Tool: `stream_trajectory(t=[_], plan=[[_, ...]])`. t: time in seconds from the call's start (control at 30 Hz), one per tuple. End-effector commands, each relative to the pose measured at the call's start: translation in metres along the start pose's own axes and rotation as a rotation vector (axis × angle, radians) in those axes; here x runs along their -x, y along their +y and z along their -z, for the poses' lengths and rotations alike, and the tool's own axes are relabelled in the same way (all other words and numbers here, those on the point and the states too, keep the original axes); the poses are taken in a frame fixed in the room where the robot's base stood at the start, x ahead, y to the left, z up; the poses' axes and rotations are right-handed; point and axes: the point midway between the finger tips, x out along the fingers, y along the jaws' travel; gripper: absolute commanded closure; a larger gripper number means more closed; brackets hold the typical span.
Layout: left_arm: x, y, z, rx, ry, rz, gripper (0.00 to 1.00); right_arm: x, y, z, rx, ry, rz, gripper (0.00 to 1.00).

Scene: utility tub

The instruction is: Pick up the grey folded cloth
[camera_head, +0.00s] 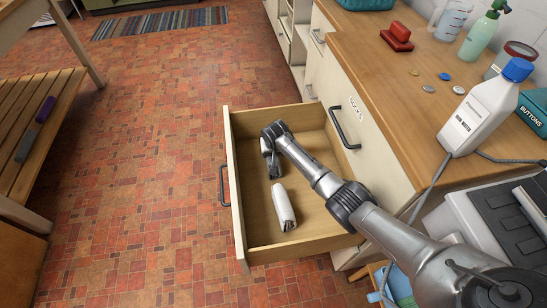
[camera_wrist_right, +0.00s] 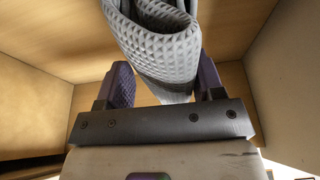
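A grey folded cloth (camera_wrist_right: 165,50) with a waffle texture fills the upper middle of the right wrist view. Its near folded end lies between the two fingers of my right gripper (camera_wrist_right: 165,85). The fingers stand apart, with a gap beside the left finger; whether the right finger touches the cloth I cannot tell. In the head view my right gripper (camera_head: 270,150) is low inside the open drawer (camera_head: 238,190), towards its far end, and the wrist mostly hides what is under it. My left gripper is not in view.
A whitish rolled or folded item (camera_head: 283,208) lies in the drawer nearer the front. Drawer walls stand close around my gripper. The counter (camera_head: 390,75) at right holds a white bottle (camera_head: 485,108), a red object (camera_head: 397,37) and small discs. The tiled floor at left is open.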

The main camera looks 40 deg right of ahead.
Motion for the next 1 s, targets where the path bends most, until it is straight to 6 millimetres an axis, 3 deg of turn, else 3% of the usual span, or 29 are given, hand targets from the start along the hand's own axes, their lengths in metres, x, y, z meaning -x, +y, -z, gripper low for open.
stream_trajectory(t=[0.27,0.6,1.0], plan=[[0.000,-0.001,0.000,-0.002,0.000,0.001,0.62,0.000,0.000,0.000,0.000,0.000,0.000,0.64],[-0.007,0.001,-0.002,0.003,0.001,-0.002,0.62,0.002,0.001,0.001,0.001,0.003,0.000,0.64],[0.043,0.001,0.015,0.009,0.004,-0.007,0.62,0.075,0.000,0.024,-0.001,0.001,0.001,0.64]])
